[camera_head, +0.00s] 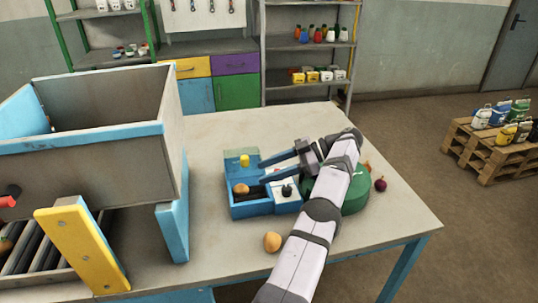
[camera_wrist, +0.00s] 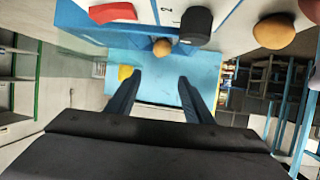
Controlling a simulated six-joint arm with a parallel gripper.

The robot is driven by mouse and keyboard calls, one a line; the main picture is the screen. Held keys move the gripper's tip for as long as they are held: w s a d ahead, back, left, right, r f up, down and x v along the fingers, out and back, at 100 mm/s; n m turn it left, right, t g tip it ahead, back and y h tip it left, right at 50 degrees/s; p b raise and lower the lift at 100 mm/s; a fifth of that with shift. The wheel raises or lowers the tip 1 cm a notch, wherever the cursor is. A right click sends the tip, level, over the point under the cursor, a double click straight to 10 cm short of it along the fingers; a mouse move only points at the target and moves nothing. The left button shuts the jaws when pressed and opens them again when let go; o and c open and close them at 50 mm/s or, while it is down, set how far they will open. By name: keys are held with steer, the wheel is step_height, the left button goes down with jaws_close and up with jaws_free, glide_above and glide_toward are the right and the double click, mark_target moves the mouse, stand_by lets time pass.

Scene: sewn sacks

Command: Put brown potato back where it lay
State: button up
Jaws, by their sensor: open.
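A brown, rounded potato (camera_head: 241,189) lies in the left part of a blue tray-like device (camera_head: 250,210) on the table; it also shows in the wrist view (camera_wrist: 162,47). A second, lighter brown potato (camera_head: 272,241) lies on the bare table in front of the device. I cannot tell which one the task names. My gripper (camera_head: 262,170) reaches in from the right over the device, its fingers apart and nothing between them. In the wrist view the open fingers (camera_wrist: 160,80) are over the blue surface, with the tray's potato beyond their tips.
A large grey hopper (camera_head: 90,155) with blue edges stands left. A green round thing (camera_head: 355,197) is partly behind my arm, near a dark red onion (camera_head: 380,184). The front right table is clear.

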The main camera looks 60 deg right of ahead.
steer(key=shift+r+p, duration=1.9)
steer(key=shift+r, duration=0.45)
steer(key=shift+c, duration=0.2)
steer(key=shift+c, duration=0.9)
